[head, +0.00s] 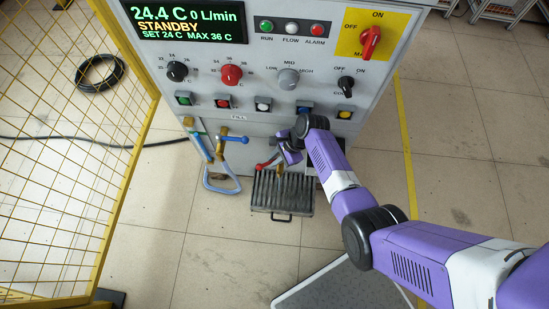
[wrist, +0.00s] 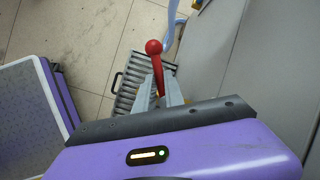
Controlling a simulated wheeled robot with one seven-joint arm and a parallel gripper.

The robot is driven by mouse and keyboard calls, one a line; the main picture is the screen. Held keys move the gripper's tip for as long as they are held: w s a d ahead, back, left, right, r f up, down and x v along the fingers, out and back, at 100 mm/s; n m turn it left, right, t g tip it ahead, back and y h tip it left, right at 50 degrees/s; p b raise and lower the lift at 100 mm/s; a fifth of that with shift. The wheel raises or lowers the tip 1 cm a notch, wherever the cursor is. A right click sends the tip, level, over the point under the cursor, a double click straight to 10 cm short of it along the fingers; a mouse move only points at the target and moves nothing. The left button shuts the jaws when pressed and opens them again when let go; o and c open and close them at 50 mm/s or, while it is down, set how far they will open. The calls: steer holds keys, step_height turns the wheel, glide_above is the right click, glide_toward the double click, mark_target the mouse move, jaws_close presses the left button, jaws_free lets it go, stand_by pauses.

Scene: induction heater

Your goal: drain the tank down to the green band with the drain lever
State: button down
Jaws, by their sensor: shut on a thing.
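The red drain lever (head: 265,165) sticks out low on the front of the machine, above the grated tray. In the wrist view its round red knob (wrist: 153,47) and part of its shaft show beyond my fingers. My gripper (wrist: 159,88) is shut on the lever's shaft, with one grey finger on each side. In the head view my gripper (head: 282,160) is small and partly covered by my purple wrist.
The slatted tray (head: 270,205) sits below the lever. Blue-handled valve (head: 233,139) and a blue hose (head: 213,187) are to its left. The display (head: 187,22) reads STANDBY, 24.4 C and 0 L/min. A yellow mesh fence (head: 75,130) stands at left.

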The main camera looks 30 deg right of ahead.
steer(key=c, duration=1.4)
jaws_free()
steer(key=shift+c, duration=0.2)
steer(key=p+v, duration=0.2)
steer(key=v, duration=0.6)
steer(key=shift+f, duration=0.1)
